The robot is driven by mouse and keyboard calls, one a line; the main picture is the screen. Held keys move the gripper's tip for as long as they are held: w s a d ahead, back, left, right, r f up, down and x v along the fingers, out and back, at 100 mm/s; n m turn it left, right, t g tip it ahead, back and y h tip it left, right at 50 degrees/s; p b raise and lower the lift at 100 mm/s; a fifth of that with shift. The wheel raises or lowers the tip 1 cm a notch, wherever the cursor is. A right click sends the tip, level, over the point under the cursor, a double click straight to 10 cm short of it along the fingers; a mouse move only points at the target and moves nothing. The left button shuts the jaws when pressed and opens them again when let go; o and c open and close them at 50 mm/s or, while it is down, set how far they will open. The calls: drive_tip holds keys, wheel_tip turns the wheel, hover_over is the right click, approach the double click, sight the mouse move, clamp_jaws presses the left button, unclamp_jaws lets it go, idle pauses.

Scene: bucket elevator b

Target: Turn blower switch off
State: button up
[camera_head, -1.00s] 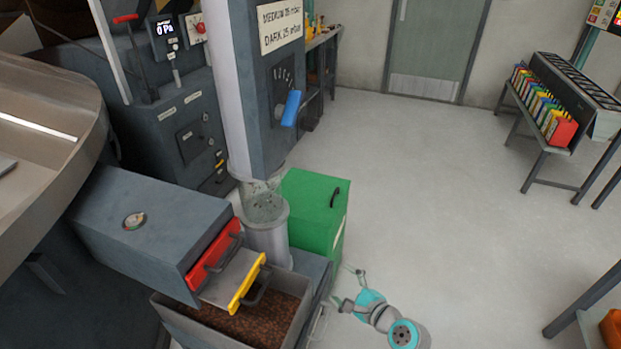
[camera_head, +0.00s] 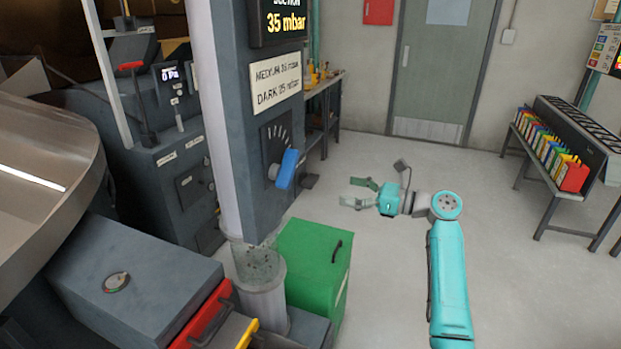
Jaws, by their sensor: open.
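No switch in view can be read as the blower switch. A blue-handled control (camera_head: 286,169) sits on a dark dial plate on the grey column (camera_head: 230,120). Above it a suction display (camera_head: 283,20) reads 35 mbar. A sign (camera_head: 277,82) below the display reads MEDIUM 35 mbar, DARK 25 mbar. A dark control cabinet (camera_head: 165,160) with small knobs and labels stands behind at left. My gripper (camera_head: 354,193) is open and empty, with its fingers pointing left. In the picture it is to the right of the blue handle, apart from it.
A green box (camera_head: 314,262) stands beside the column's foot. A grey box (camera_head: 135,280) with a red-fronted drawer (camera_head: 204,315) is at lower left. A bench (camera_head: 560,170) with coloured items is at right. The floor (camera_head: 520,290) between is clear.

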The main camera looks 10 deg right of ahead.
sight(316, 181)
drive_tip(key=x, duration=1)
drive_tip(key=shift+w+a+r, duration=0.25)
drive_tip(key=shift+a, duration=0.05)
drive_tip(key=c, duration=1.2)
